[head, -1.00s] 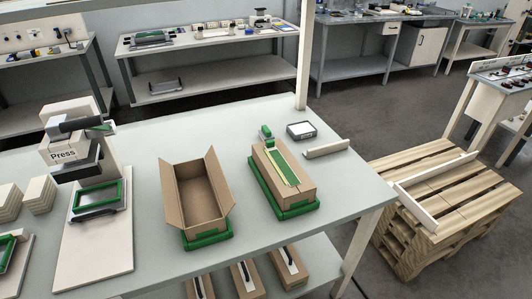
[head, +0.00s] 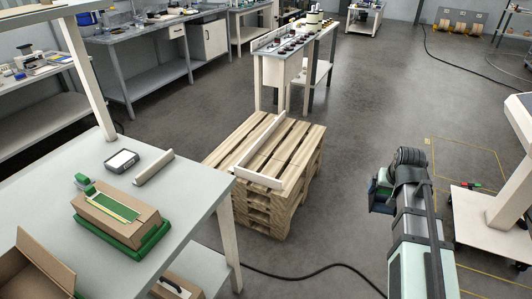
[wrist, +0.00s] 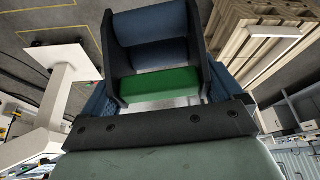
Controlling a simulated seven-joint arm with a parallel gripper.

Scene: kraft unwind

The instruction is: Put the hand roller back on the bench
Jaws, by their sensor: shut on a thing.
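My gripper (head: 381,193) is at the right of the head view, held out over the open floor and well apart from the bench. In the wrist view its jaws (wrist: 158,62) are shut on a green piece (wrist: 160,88), which I take to be the hand roller. Only its green face shows clearly; the jaws hide the rest. The pale bench (head: 190,215) is at the left of the head view.
On the bench are a taped carton (head: 115,207) in a green tray, a green dispenser (head: 82,181), a grey-rimmed box (head: 122,160) and a pale bar (head: 153,167). A wooden pallet (head: 285,165) stands between bench and gripper. The bench's right corner is bare.

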